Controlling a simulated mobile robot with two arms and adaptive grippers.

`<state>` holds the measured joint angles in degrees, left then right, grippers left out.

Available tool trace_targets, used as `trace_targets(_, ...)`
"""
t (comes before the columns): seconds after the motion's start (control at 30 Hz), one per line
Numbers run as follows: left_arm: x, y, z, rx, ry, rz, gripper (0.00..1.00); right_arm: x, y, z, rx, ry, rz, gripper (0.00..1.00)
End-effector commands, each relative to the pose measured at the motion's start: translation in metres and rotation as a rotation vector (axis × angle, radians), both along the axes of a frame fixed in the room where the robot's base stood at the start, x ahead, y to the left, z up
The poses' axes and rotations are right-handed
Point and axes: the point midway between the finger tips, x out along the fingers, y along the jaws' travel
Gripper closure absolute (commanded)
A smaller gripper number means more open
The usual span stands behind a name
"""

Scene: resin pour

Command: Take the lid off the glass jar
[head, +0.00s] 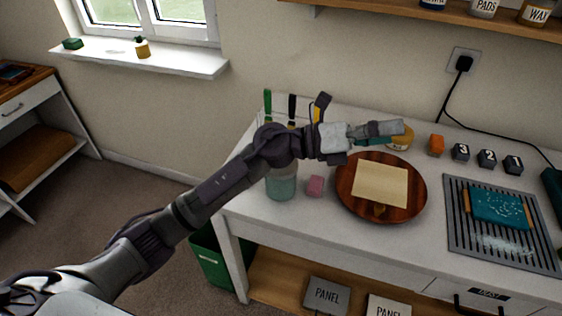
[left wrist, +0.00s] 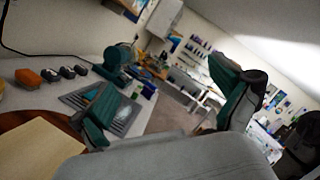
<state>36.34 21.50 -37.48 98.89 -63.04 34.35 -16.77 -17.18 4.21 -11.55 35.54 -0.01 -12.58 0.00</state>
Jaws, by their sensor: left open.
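A small jar with amber-yellow contents (head: 401,139) stands at the back of the white table, partly hidden behind my left gripper. A clear glass container with teal contents (head: 281,186) stands near the table's left end. My left arm covers its top, so I cannot tell whether it has a lid. My left gripper (head: 384,129) is above the back of the table, in front of the amber jar in the picture. In the left wrist view its two green-padded fingers (left wrist: 168,105) are spread wide with nothing between them. My right gripper is not in view.
A round wooden board (head: 354,205) with a cream sheet (head: 380,184) lies below my gripper. A pink block (head: 315,186) is left of it. An orange block (head: 436,145) and numbered dark blocks (head: 486,158) stand to the right. A slatted rack (head: 470,240) holds a teal piece.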

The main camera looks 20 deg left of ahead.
Motion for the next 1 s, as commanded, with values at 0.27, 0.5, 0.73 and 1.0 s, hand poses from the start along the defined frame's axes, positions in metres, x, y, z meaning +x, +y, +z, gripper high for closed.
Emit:
trace_targets(0.27, 0.028, 0.075, -0.065, 1.02, -0.407, -0.347, 0.0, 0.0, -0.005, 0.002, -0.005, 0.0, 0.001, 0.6)
trace_targets(0.5, 0.056, 0.201, -0.047, 1.583, -0.336, -0.446, 0.0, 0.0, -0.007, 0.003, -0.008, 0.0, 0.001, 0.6)
trace_targets(0.73, 0.057, 0.233, -0.048, 1.707, -0.279, -0.468, 0.0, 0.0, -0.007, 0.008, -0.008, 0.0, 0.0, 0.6)
trace_targets(1.0, 0.058, 0.226, -0.099, 1.703, -0.28, -0.468, 0.0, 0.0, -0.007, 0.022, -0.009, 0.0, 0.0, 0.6)
